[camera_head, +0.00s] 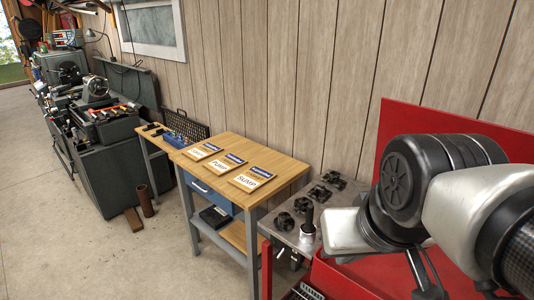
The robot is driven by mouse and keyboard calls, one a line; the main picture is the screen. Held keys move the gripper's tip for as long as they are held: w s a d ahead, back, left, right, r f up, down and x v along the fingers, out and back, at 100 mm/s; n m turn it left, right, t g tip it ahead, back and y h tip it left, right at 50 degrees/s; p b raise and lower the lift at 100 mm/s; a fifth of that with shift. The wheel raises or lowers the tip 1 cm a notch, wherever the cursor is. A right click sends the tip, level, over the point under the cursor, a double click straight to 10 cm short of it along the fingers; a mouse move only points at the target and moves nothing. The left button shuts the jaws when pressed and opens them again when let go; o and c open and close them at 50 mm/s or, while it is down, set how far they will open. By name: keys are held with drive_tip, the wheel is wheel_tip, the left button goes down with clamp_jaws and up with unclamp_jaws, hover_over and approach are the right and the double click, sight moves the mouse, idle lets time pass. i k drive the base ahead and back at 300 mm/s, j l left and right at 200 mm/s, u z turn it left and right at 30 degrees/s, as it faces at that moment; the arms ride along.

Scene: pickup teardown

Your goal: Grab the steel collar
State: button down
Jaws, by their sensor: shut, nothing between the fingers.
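I cannot pick out the steel collar for certain. Several dark round metal parts (302,205) lie in a row on a grey steel-topped table, left of my arm. A black upright piece with a silvery base (308,222) stands at the near end, just left of the pale box-shaped part of my arm. My arm fills the right side of the picture, with its black joint in front of the red panel. I cannot make out my gripper's fingers. What lies behind and below my arm is hidden.
A wooden workbench (225,166) with labelled cards, one reading SUMP (252,181), stands left of the steel table (345,196). A red panel (450,125) rises behind my arm. A brown pipe (146,201) stands on the floor. The floor at lower left is clear.

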sight(284, 222)
drive_tip(key=i+j+z, duration=0.25)
drive_tip(key=z, duration=0.15)
drive_tip(key=i+j+z, duration=0.15)
drive_tip(key=j+z, duration=0.3)
